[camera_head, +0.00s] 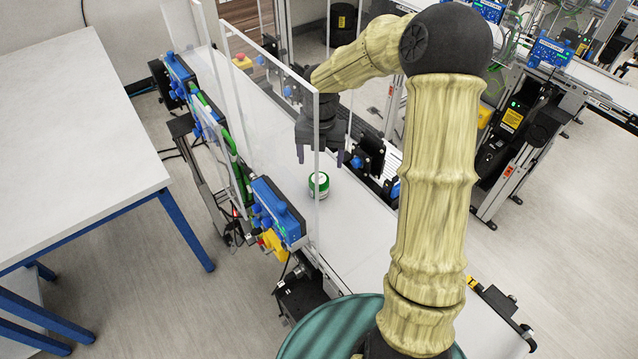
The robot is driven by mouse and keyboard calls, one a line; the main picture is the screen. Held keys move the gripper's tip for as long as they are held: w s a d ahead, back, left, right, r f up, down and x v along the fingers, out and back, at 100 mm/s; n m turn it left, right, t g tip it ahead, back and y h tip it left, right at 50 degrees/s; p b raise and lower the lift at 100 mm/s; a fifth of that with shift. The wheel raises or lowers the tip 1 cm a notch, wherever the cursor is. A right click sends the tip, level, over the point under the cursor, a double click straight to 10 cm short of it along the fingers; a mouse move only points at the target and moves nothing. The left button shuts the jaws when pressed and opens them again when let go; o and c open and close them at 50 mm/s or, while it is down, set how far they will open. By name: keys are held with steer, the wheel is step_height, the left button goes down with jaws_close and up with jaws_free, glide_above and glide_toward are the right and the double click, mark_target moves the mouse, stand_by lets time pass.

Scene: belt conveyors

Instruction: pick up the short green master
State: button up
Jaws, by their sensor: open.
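The short green master (318,190) is a small squat cylinder, green with a white top and a white band. It stands upright on the white conveyor belt, near the lower end of the clear guard panel. My gripper (320,158) points down above and just behind it in the picture, with its two fingers apart and nothing between them. The fingers appear apart from the master. The panel edge crosses in front of the gripper and partly overlaps the master.
The conveyor belt (352,232) is bare in front of the master. Clear panels (262,140) stand along the belt's left side, with blue boxes (278,210) outside them. A white table (75,130) stands at the left. Another conveyor frame (510,145) stands at the right.

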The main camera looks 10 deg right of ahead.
step_height(320, 180, down, 6)
steer(key=shift+r+p, duration=0.15)
steer(key=shift+p, duration=0.25)
steer(key=f, duration=0.1)
steer(key=f+p, duration=0.2)
steer(key=f, duration=0.1)
steer(key=shift+w+a, duration=0.15)
steer(key=shift+w, duration=0.1)
steer(key=shift+f, duration=0.6)
steer(key=shift+c, duration=0.3)
steer(key=c, duration=1.3)
step_height(320, 180, up, 10)
steer(key=shift+r+b, duration=0.1)
steer(key=shift+b, duration=0.95)
